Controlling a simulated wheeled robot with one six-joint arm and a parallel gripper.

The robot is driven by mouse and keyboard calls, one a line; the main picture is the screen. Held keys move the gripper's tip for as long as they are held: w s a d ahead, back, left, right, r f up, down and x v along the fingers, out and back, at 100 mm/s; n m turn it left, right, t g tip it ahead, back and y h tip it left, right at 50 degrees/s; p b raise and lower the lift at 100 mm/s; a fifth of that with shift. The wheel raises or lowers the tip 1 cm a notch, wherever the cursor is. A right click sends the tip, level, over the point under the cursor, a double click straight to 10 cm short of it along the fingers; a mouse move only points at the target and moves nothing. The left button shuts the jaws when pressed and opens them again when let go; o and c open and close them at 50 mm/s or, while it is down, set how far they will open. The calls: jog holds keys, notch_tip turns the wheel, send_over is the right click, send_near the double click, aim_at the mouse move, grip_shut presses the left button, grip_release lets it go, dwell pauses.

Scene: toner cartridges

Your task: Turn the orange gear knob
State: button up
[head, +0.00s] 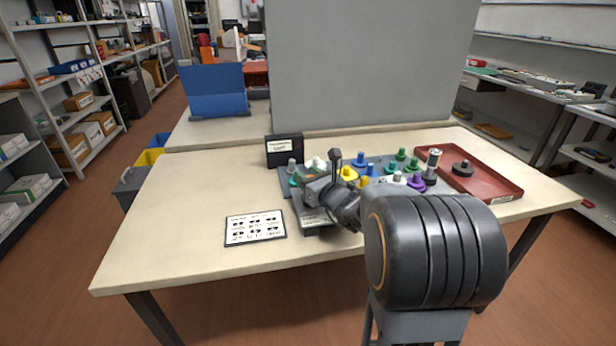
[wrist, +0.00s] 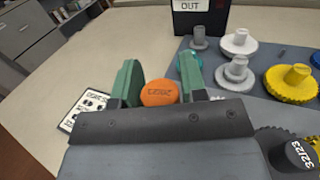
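The orange gear knob (wrist: 160,92) shows in the wrist view as a round orange cap with dark markings. My gripper (wrist: 161,80) has its two green fingers on either side of it. The fingers stand apart, and I cannot tell whether they touch the knob. The knob's lower part is hidden behind the gripper body. In the head view my gripper (head: 316,184) is over a dark grey unit (head: 313,219) near the table's middle, and the orange knob is hidden there.
A grey-blue board (head: 289,179) with several coloured gear knobs lies beside and behind my gripper. A printed card (head: 256,228) lies to the left. A black OUT sign (head: 285,150) stands behind. A red tray (head: 492,181) is at the right. The table's left side is clear.

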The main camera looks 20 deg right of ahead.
jog(key=c, duration=0.5)
jog(key=n+y, duration=0.1)
jog(key=y, duration=0.1)
jog(key=n+g+y+p, duration=0.1)
jog(key=y, duration=0.1)
jog(key=shift+a+r+n, duration=0.1)
jog(key=shift+r+n, duration=0.05)
jog(key=shift+n, duration=0.25)
jog(key=shift+s+a+n+g+y+p, duration=0.1)
jog(key=shift+n+g+y+p, duration=0.2)
jog(key=shift+n+g+y, duration=0.25)
jog(key=shift+s+a+n+g+y+p, duration=0.1)
jog(key=shift+n+g+y+p, duration=0.2)
jog(key=shift+y, duration=0.45)
jog(key=o, duration=0.9)
jog(key=shift+d, duration=0.1)
jog(key=v, duration=1.3)
jog(key=shift+s+d+p, duration=0.15)
jog(key=shift+s+p, duration=0.15)
